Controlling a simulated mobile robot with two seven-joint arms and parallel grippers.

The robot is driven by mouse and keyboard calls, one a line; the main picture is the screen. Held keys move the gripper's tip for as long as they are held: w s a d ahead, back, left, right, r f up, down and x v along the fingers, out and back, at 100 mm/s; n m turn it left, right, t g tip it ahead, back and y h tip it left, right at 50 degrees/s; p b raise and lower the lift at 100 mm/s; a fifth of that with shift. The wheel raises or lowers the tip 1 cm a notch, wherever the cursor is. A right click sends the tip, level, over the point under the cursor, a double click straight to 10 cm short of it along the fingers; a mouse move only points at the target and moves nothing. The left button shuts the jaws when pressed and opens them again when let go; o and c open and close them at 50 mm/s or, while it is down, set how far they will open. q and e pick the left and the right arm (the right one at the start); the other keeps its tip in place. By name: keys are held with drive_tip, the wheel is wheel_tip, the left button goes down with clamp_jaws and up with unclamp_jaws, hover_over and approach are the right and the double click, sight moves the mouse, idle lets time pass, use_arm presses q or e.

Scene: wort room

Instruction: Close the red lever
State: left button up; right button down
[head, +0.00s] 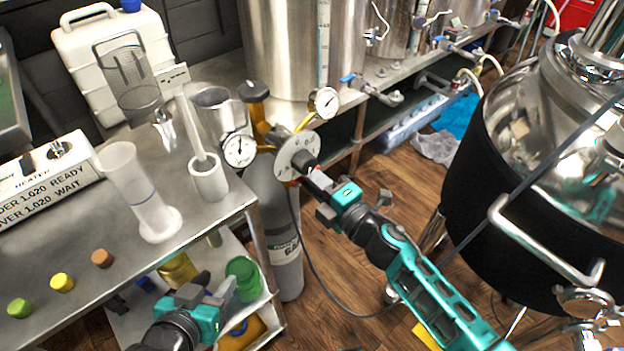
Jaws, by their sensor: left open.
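A small spot of red (317,168) shows at the tip of my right gripper (311,172), beside a round grey plate (290,150) on the gas regulator. I cannot tell whether this is the red lever; most of that spot is hidden by the gripper. My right gripper's fingers are close to the plate, and whether they touch it or hold anything is not clear. My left gripper (221,292) is open and low at the bottom left, in front of the steel cart's lower shelf, well apart from the regulator.
The regulator has two white gauges (239,150) (326,102) and stands above a grey gas cylinder (280,225). The steel cart (75,240) at left carries a cylinder jar (140,190) and small coloured caps. A large kettle (490,190) stands at right. Wooden floor shows between.

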idle(0.5)
drive_tip(key=c, duration=1.1)
unclamp_jaws()
drive_tip(key=shift+s+d, duration=0.1)
drive_tip(key=v, duration=1.2)
drive_tip(key=shift+s+d+p, duration=0.2)
drive_tip(key=shift+s+p, duration=0.05)
drive_tip(key=shift+p, duration=0.2)
